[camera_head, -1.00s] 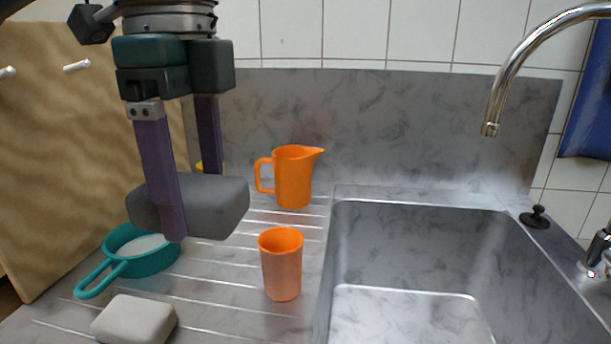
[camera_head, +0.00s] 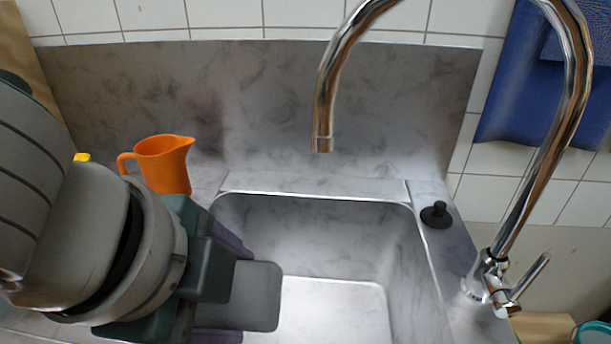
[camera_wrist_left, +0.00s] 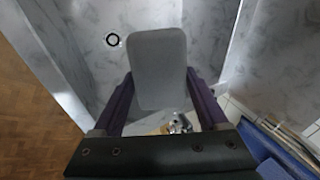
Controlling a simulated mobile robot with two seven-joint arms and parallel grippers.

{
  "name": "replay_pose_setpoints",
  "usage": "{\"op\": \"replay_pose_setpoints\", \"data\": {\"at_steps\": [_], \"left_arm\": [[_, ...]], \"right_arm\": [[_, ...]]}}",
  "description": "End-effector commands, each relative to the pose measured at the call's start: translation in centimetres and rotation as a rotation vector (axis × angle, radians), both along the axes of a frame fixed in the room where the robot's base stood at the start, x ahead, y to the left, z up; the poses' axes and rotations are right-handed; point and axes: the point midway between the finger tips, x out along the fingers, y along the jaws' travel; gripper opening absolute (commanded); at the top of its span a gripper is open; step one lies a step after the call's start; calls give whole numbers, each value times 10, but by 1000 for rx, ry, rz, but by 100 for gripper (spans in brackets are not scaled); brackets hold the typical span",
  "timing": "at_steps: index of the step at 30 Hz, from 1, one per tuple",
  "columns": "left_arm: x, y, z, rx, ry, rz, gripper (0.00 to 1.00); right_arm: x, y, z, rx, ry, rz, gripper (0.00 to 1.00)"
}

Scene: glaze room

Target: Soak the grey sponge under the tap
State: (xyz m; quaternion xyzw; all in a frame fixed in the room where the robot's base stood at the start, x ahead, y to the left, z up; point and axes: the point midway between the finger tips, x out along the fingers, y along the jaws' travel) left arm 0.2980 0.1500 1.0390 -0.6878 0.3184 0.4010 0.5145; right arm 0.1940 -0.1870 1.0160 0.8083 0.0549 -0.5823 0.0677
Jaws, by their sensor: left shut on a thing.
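The grey sponge (camera_head: 262,297) is held over the left part of the sink basin (camera_head: 335,235). My left gripper (camera_head: 226,290) is shut on it, with a purple finger on either side. In the left wrist view the sponge (camera_wrist_left: 157,65) sticks out between the two fingers (camera_wrist_left: 160,104). The chrome tap (camera_head: 323,110) arches over the basin. Its spout end is to the right of the sponge and farther back, apart from it. The tap's lever (camera_head: 528,276) is at its base on the right rim. No water shows at the spout. My right gripper is not in view.
An orange jug (camera_head: 165,165) stands behind my left arm. A black stopper (camera_head: 437,214) sits on the sink's right rim. A blue cloth (camera_head: 530,90) hangs on the tiled wall. The basin right of the sponge is clear.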

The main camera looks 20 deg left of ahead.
Motion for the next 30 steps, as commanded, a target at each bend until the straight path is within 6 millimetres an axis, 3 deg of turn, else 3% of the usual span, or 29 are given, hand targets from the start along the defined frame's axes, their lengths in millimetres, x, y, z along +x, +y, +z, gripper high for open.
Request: {"op": "replay_pose_setpoints", "data": {"at_steps": [8, 30], "left_arm": [[18, -2, -7, 2, -10, -1, 32], [98, -5, -24, 3, -9, 0, 32]], "right_arm": [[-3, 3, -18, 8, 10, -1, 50], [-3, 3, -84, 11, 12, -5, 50]]}}
